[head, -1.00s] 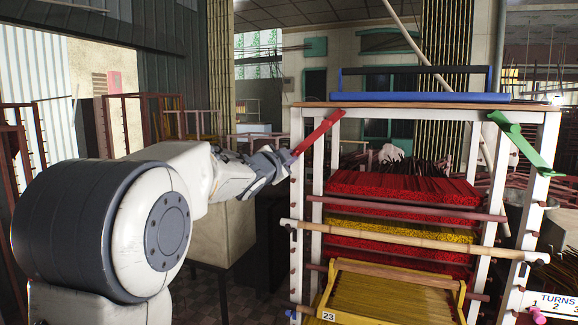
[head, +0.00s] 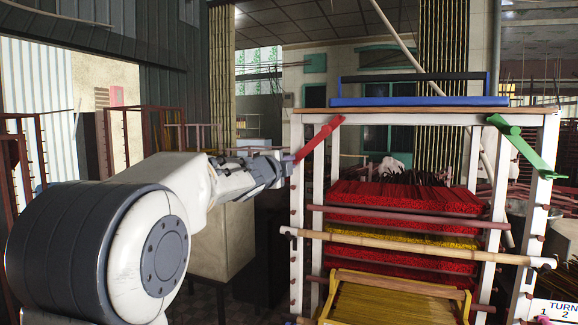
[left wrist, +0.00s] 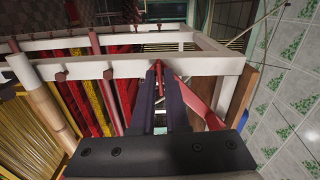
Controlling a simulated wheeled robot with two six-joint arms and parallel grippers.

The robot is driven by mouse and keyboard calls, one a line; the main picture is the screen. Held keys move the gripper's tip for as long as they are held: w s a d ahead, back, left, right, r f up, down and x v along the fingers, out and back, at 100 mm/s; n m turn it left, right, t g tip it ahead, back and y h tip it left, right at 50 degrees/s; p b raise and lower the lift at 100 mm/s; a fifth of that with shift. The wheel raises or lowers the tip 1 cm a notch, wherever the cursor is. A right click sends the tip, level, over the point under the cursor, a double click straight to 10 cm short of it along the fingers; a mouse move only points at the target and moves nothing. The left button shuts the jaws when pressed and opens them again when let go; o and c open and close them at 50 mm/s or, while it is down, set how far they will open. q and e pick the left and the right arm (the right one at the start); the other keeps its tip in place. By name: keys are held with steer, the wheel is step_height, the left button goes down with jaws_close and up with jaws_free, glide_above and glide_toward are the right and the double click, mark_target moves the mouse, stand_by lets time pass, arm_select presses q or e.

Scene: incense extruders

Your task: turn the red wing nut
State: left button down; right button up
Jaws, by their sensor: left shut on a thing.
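The red wing nut (head: 318,138) is a long red paddle on the top of the rack's left white post, slanting up to the right. In the left wrist view its red wing (left wrist: 201,103) runs down to the right beside the fingers. My left gripper (head: 287,164) is at the wing nut's lower left end. In the left wrist view its dark fingers (left wrist: 160,76) are close together on a small red part of it, which they partly hide. My right gripper is not in view.
The white rack (head: 298,215) holds red and yellow incense bundles (head: 400,197). A bamboo pole (head: 400,242) crosses its front. A green wing nut (head: 520,145) is on the right post. A blue bar (head: 420,101) lies on top. Brown wooden racks (head: 150,135) stand behind my arm.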

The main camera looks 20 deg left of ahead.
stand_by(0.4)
arm_select(q)
steer(key=c, duration=0.9)
jaws_free()
steer(key=s, duration=1)
steer(key=shift+s+a+b, duration=0.1)
steer(key=shift+s+b, duration=0.1)
steer(key=shift+b, duration=0.2)
